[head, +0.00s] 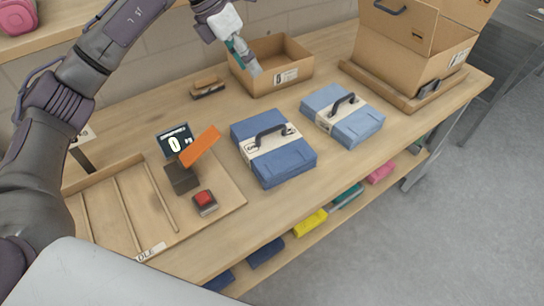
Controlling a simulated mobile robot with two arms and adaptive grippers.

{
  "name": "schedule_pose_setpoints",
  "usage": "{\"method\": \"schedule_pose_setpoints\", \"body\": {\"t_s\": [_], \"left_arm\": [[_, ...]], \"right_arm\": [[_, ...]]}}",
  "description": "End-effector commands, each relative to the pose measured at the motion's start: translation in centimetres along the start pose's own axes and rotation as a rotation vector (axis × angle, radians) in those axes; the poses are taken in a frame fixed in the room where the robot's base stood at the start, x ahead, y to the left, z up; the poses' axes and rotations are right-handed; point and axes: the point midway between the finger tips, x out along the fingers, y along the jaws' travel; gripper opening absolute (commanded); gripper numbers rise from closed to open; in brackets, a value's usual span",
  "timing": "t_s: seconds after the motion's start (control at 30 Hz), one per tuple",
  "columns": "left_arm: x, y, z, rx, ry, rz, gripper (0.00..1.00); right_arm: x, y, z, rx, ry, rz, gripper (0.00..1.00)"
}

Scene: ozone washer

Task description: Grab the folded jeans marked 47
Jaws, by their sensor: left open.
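Two folded jeans bundles lie on the wooden table, each with a pale paper band and a dark handle on top. The darker blue jeans (286,170) lie near the middle, and the lighter blue jeans (361,126) lie to their right. Print shows on the bands, but it is too small to read, so I cannot tell which is marked 47. My left gripper (252,67) is open, over the small open cardboard box behind the jeans, apart from both bundles. My right gripper is not in view.
The small cardboard box (297,82) stands at the back. A large open carton (395,50) sits at the back right. A display reading 0 (174,142), an orange flap (200,146) and a red button (204,199) stand left of the jeans.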

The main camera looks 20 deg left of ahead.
Motion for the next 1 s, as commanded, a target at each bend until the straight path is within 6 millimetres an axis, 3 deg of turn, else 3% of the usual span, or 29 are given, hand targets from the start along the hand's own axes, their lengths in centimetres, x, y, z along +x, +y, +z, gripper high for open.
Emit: {"method": "schedule_pose_setpoints", "body": {"t_s": [0.03, 0.1, 0.3, 0.47, 0.8, 1.0], "left_arm": [[3.1, 0.7, -1.3, 0.000, 0.001, 0.000, 0.46], [4.9, 1.0, -2.0, 0.000, 0.000, 0.000, 0.46], [7.2, 1.6, -3.0, 0.000, -0.001, 0.000, 0.46], [8.2, 1.6, -3.0, 0.000, 0.001, -0.002, 0.46], [14.3, 1.5, -3.0, -0.001, 0.002, -0.003, 0.46], [15.9, 1.6, -3.0, 0.000, 0.000, -0.001, 0.46]], "right_arm": [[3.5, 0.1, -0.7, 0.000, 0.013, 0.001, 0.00], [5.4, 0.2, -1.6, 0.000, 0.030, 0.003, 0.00], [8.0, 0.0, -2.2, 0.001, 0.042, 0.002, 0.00], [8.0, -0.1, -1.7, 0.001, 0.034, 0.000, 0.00], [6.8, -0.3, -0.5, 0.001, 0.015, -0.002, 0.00], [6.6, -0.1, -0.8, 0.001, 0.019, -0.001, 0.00]]}}
